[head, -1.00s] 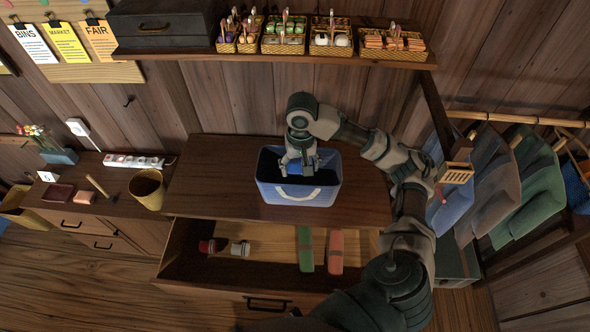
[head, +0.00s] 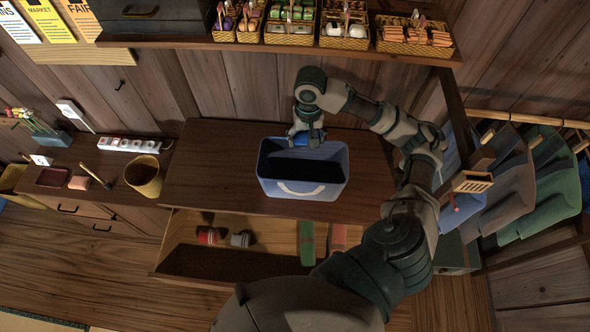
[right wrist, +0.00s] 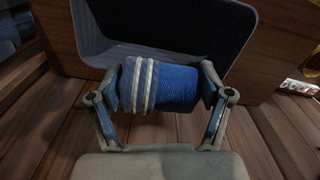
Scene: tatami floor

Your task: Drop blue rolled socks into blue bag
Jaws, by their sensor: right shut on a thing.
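The blue bag (head: 303,172) stands open on the brown cabinet top, with a white handle on its front. My right gripper (head: 306,138) is at the bag's far rim, shut on the blue rolled socks (head: 300,140). In the right wrist view the blue rolled socks (right wrist: 158,85) with white stripes are pinched between both fingers of the gripper (right wrist: 160,88). The dark opening of the bag (right wrist: 92,48) lies just beyond them. I cannot tell whether the socks touch the rim. My left gripper is not in view.
Below the bag an open drawer (head: 190,262) holds red and white rolls and green and pink cloths. A shelf (head: 330,48) with baskets hangs above. A yellow bin (head: 143,178) stands at left. Garments (head: 530,180) hang at right.

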